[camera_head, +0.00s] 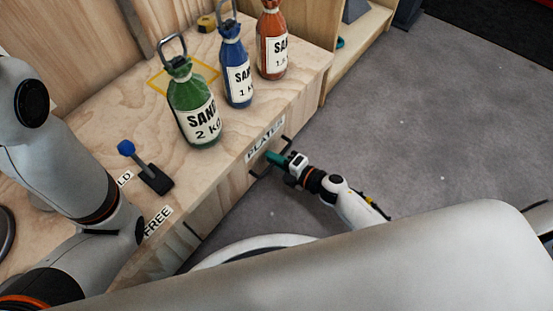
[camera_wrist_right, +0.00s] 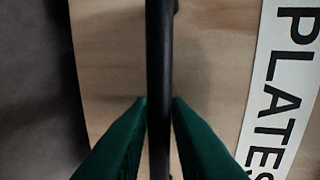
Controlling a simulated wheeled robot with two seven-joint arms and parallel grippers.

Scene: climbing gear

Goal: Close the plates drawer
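The plates drawer front carries a white PLATES label (camera_head: 265,139) on the wooden bench's front side. Its black bar handle (camera_head: 257,174) sticks out below the label. My right gripper (camera_head: 274,158) is at the handle, with its green fingers around the bar. In the right wrist view the handle bar (camera_wrist_right: 160,55) runs top to bottom between the two fingertips (camera_wrist_right: 160,103), which close against it from both sides. The wooden drawer front (camera_wrist_right: 110,60) lies behind the bar. I cannot tell how far out the drawer stands. My left gripper is outside the view.
A blue-knobbed lever (camera_head: 150,175) stands near my left arm. Grey floor (camera_head: 430,130) is clear to the right.

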